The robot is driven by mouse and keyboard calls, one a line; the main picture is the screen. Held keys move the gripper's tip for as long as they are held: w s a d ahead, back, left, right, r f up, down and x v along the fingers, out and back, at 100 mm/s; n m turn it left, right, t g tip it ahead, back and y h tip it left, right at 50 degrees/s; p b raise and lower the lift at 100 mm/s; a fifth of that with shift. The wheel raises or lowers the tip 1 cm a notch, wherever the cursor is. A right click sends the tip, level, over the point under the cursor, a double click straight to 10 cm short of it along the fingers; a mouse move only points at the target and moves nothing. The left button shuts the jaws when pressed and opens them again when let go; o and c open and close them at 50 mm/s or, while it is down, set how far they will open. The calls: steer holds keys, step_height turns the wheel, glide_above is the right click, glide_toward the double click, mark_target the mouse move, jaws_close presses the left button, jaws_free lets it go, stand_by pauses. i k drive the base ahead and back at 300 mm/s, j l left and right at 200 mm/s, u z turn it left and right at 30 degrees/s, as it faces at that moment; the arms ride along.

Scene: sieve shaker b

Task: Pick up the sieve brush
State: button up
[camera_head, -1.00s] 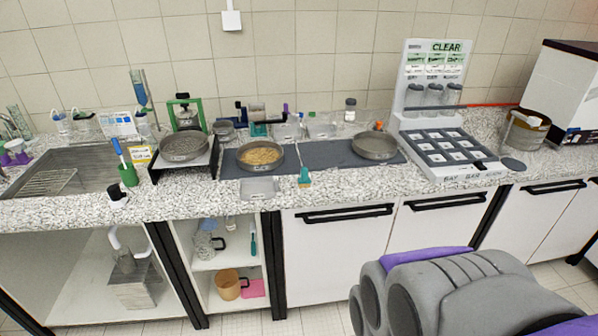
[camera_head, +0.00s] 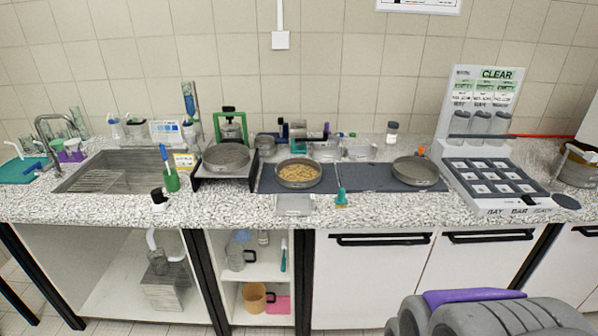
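A small teal brush-like piece (camera_head: 341,197), probably the sieve brush, is at the counter's front edge, just in front of the dark mat (camera_head: 343,182). It is small in the picture, so its handle and bristles are hard to tell apart. A blue-handled tool (camera_head: 165,158) stands in a green cup (camera_head: 171,181) to the left; whether it is a brush is unclear. My gripper is not in view; only a grey and purple part of my arm shows at the lower right, well apart from the teal piece.
A sieve with tan grains (camera_head: 299,174) and an empty sieve (camera_head: 415,172) stand on the mat. A metal tray (camera_head: 294,205) lies left of the teal piece. A compartment tray (camera_head: 494,178) is at the right. White cupboards (camera_head: 368,285) stand below the counter.

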mark_target(339, 202)
steer(key=i+l+u, duration=0.7)
steer(key=l+u, duration=0.15)
steer(key=l, duration=0.2)
steer(key=i+l+u, duration=0.3)
steer(key=l, duration=0.15)
steer(key=k+j, duration=0.05)
steer(key=k, duration=0.05)
